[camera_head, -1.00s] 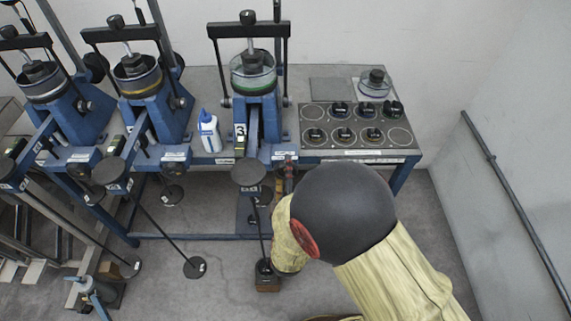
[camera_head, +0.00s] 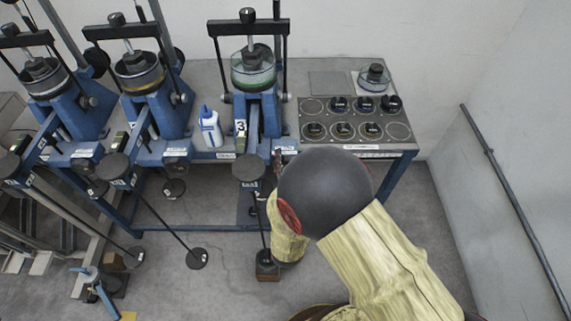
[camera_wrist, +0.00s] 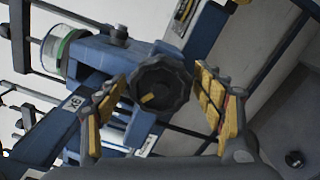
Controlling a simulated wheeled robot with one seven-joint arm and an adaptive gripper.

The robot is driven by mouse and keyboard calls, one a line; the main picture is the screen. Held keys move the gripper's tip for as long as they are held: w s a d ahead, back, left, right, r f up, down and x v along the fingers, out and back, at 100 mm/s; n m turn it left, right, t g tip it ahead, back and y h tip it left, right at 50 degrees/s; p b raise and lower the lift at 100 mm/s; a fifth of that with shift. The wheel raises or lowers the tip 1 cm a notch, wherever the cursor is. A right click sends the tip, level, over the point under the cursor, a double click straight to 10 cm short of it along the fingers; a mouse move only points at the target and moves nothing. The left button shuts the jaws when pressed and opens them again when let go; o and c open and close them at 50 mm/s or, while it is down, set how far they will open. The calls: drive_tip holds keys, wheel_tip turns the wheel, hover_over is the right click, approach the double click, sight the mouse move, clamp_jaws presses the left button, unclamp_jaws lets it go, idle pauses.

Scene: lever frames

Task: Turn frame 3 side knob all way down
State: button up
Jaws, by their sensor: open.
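Frame 3 (camera_head: 255,107) is the blue lever frame with the "3" label, standing at the right of the row of frames in the head view. Its black side knob (camera_wrist: 161,84), with a yellow mark pointing to the lower left, faces my wrist camera. My gripper (camera_wrist: 160,92) is open, with one yellow-padded finger at the left of the knob and the other at its right. The right finger shows a gap to the knob; I cannot tell whether the left one touches. In the head view my arm hides the knob and most of the gripper.
A round black lever-end disc (camera_head: 249,168) hangs at the front of frame 3. A white-blue bottle (camera_head: 210,129) stands to its left. A weight board (camera_head: 357,121) with several black weights lies to the right on the bench. A wall rail (camera_head: 510,195) runs at far right.

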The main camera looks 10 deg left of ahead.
drive_tip(key=v, duration=0.6)
idle(0.3)
drive_tip(key=shift+d, duration=0.1)
